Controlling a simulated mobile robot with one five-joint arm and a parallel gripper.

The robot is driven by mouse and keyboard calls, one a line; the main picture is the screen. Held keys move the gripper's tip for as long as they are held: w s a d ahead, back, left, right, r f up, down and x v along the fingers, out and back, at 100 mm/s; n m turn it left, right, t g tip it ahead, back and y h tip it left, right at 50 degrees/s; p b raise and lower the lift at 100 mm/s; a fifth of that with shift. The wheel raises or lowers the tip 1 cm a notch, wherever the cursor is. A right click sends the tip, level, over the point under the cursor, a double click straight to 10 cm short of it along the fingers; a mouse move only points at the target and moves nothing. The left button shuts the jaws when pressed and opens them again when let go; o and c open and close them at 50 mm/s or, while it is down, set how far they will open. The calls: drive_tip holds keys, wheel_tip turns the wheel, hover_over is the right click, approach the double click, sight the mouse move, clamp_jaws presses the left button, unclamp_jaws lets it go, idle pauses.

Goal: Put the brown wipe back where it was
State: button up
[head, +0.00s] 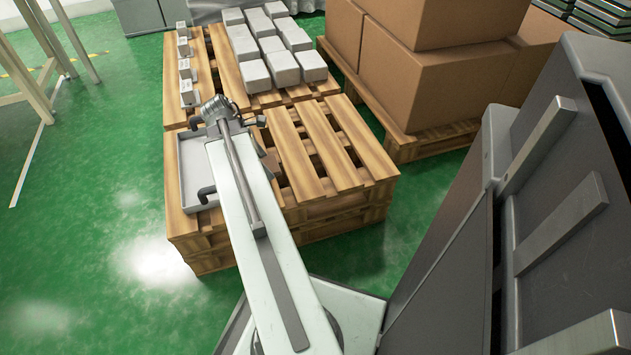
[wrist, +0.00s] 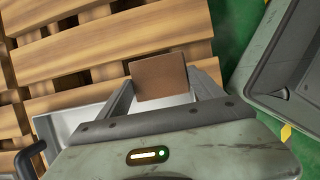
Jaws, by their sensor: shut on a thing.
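The brown wipe (wrist: 160,76) is a flat, square brown piece in the wrist view. My gripper (wrist: 163,84) is shut on it, with one finger at each side. The wipe shows in front of pallet planks and the edge of a pale metal tray (wrist: 52,134); its height above them is unclear. In the head view my arm reaches over the near pallet and hides most of my gripper. A small brown patch beside the arm may be the wipe. The tray (head: 190,180) with dark handles lies on the pallet's left side, partly behind my arm.
The wooden pallet stack (head: 345,160) has bare planks right of my arm. Behind are grey-white blocks (head: 285,68) in rows and several small labelled blocks (head: 186,68) in a line. Large cardboard boxes (head: 420,70) stand at right. Green floor (head: 90,200) is open at left.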

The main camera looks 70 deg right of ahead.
drive_tip(key=shift+s+a+f, duration=0.1)
drive_tip(key=shift+f, duration=0.05)
drive_tip(key=b, duration=0.1)
hover_over(317, 167)
drive_tip(key=w, duration=0.1)
drive_tip(key=shift+a+f, duration=0.45)
drive_tip(key=shift+f, duration=0.3)
wheel_tip(317, 167, down, 4)
drive_tip(key=b, duration=0.4)
drive_tip(key=shift+r, duration=0.25)
drive_tip(key=shift+f, duration=0.15)
drive_tip(key=o, duration=1.2)
drive_tip(key=shift+a, duration=0.1)
